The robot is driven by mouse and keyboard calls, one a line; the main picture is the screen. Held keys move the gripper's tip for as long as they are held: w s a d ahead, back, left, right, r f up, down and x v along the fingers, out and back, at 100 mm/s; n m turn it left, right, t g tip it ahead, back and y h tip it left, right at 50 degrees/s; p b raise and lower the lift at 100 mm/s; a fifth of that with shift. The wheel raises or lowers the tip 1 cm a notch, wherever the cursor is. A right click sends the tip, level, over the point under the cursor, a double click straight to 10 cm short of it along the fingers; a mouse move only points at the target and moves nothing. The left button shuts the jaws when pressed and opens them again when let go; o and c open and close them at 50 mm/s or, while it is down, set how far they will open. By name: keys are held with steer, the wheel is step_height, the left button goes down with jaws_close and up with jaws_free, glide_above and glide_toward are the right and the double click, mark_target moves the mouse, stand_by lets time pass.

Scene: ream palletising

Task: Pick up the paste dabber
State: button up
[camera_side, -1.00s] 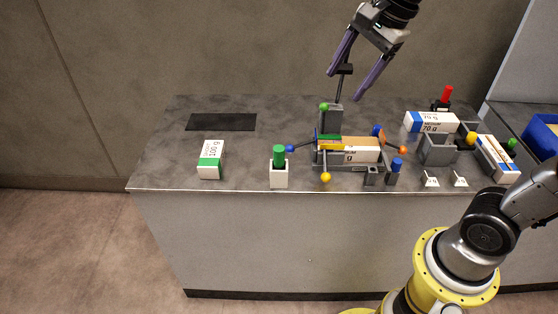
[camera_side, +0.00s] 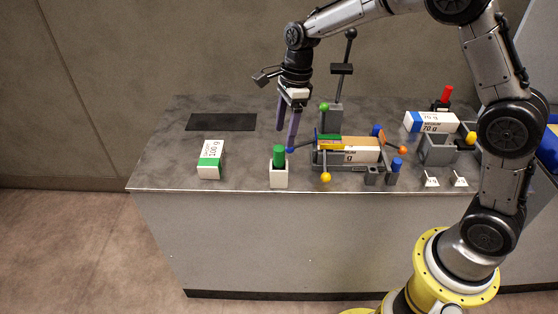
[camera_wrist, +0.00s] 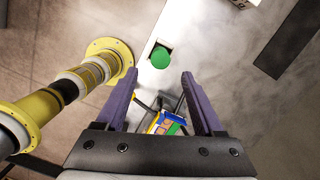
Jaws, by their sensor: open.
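The paste dabber appears to be the green round-topped handle (camera_side: 279,154) standing upright in a white square pot (camera_side: 279,177) near the counter's front edge. Its lower end is hidden inside the pot. In the wrist view the green top (camera_wrist: 160,57) shows just beyond the fingertips, roughly centred between them. My gripper (camera_side: 286,138) points down with its purple fingers apart and empty, above and slightly to the right of the handle. In the wrist view my gripper (camera_wrist: 160,75) has nothing between its fingers at the tips.
A grey fixture with coloured ball knobs (camera_side: 325,177) holds a ream just right of the pot. A green-and-white ream (camera_side: 210,158) lies to the left, and a dark mat (camera_side: 221,122) behind it. A tall black post (camera_side: 342,75) rises behind the fixture.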

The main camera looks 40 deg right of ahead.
mark_target(280, 148)
steer(key=f, duration=0.2)
steer(key=a+f, duration=0.1)
steer(key=f, duration=0.4)
steer(key=shift+w+a, duration=0.3)
steer(key=shift+w, duration=0.05)
jaws_close()
